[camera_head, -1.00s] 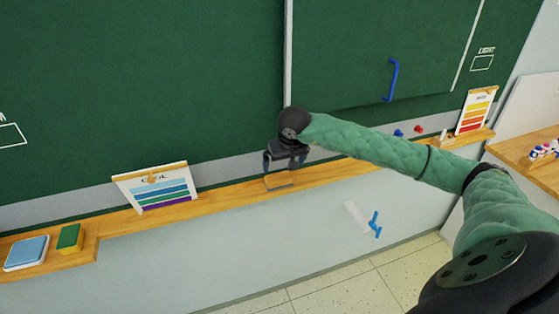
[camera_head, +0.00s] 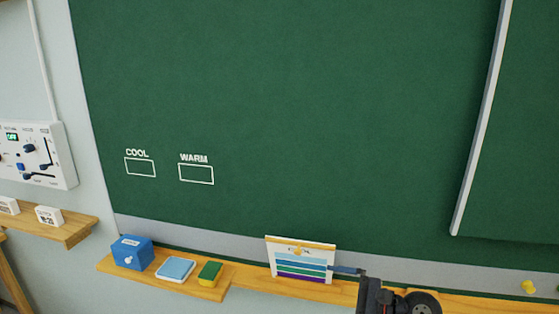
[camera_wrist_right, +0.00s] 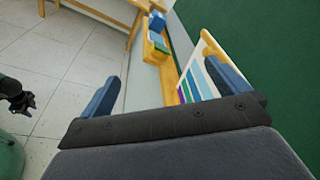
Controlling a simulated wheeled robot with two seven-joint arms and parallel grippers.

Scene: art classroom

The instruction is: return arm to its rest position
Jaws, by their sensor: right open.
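My right gripper (camera_head: 364,292) shows at the bottom edge of the head view, partly cut off. One dark blue finger reaches left in front of the lower right part of the COOL colour card (camera_head: 300,265). In the right wrist view my right gripper (camera_wrist_right: 172,90) has its two blue fingers wide apart with nothing between them. The card (camera_wrist_right: 200,75) shows there beside and behind the right finger; I cannot tell if they touch. A dark gripper on a green arm, my left one (camera_wrist_right: 20,97), shows small at the left edge of that view.
The wooden ledge (camera_head: 215,288) under the green chalkboard (camera_head: 300,120) holds a blue box (camera_head: 132,252), a light blue pad (camera_head: 176,269) and a green-yellow sponge (camera_head: 209,273). A yellow piece (camera_head: 528,287) lies at right. A control panel (camera_head: 38,155) hangs at left. Open floor (camera_wrist_right: 60,60) lies left of the ledge.

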